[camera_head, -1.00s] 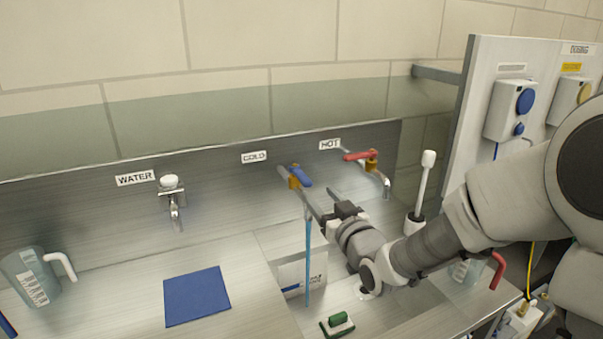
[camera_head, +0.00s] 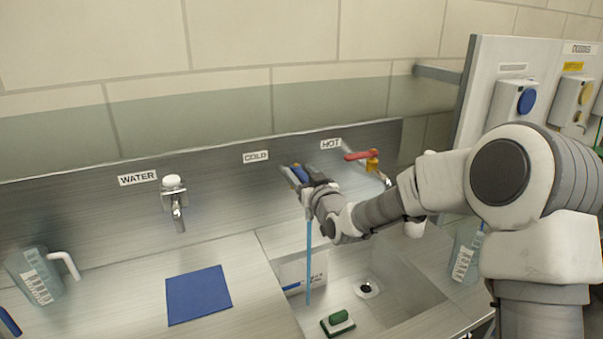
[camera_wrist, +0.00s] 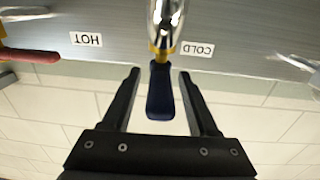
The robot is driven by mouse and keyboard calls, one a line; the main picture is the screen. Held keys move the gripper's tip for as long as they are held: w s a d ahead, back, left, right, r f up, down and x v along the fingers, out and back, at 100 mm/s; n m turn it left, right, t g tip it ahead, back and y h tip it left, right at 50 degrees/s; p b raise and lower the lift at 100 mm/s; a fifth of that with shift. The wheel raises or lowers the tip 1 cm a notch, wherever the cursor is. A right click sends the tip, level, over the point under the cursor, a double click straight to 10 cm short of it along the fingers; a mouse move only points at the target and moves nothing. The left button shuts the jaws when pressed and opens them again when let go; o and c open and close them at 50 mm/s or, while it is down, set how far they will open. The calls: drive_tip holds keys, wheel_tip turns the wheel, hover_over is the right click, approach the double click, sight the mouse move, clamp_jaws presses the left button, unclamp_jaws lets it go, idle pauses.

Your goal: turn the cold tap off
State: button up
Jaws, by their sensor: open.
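The cold tap's blue lever (camera_head: 299,173) is at the back of the sink under the COLD label (camera_head: 255,157), mostly hidden by my gripper in the head view. A blue stream of water (camera_head: 308,262) runs down from it into the sink. In the wrist view, which is upside down, the blue lever (camera_wrist: 160,92) points between the two black fingers of my gripper (camera_wrist: 160,75). The fingers are open, with a gap on each side of the lever. The tap's metal body and brass collar (camera_wrist: 162,48) show just beyond the fingertips.
The hot tap with its red lever (camera_head: 361,155) stands close on the right. A green brush (camera_head: 338,322) and a white box (camera_head: 302,272) are in the sink area. A blue mat (camera_head: 198,295), a jug (camera_head: 36,273) and the WATER tap (camera_head: 173,200) are left.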

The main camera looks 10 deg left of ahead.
clamp_jaws()
idle(1.4)
